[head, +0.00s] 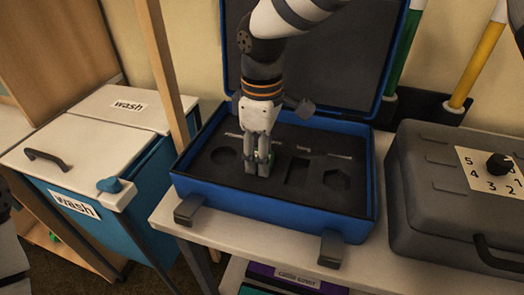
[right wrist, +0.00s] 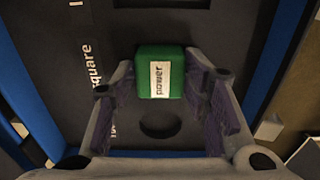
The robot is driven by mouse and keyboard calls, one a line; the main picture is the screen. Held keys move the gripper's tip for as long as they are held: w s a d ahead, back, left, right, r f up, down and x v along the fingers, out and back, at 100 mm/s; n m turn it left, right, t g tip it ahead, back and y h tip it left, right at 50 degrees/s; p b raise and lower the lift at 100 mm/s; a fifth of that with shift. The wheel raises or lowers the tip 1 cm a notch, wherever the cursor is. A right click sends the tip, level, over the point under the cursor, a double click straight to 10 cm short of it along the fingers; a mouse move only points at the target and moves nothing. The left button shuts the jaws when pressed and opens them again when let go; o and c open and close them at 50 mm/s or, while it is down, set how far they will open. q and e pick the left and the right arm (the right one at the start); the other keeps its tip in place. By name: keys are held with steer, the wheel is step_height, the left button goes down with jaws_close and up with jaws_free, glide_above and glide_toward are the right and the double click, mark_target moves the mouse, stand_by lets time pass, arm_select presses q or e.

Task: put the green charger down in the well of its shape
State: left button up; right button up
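The green charger (right wrist: 160,72), with a white "power" label, sits between the fingertips of my right gripper (right wrist: 161,80), which touch its two sides. In the head view, this gripper (head: 258,165) points down over the dark foam (head: 310,198) of the open blue case (head: 270,212). Only slivers of the charger (head: 257,157) show there. The foam has a round well (head: 224,155), a rectangular well (head: 297,172) and a six-sided well (head: 337,179). The charger is between the round and rectangular wells, near the word "square" (right wrist: 90,65). What lies beneath it is hidden. My left gripper is not in view.
The case's lid (head: 345,75) stands open behind my right arm. A grey case with a dial (head: 430,210) is close on the right. A white-topped blue "wash" bin (head: 85,150) and a wooden post (head: 165,75) are left. Green and yellow poles stand behind.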

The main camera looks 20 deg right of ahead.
steer(key=shift+o, duration=0.2)
steer(key=shift+s+f, duration=0.15)
steer(key=shift+f, duration=0.3)
steer(key=shift+r, duration=0.1)
step_height(320, 180, up, 13)
steer(key=shift+r, duration=0.2)
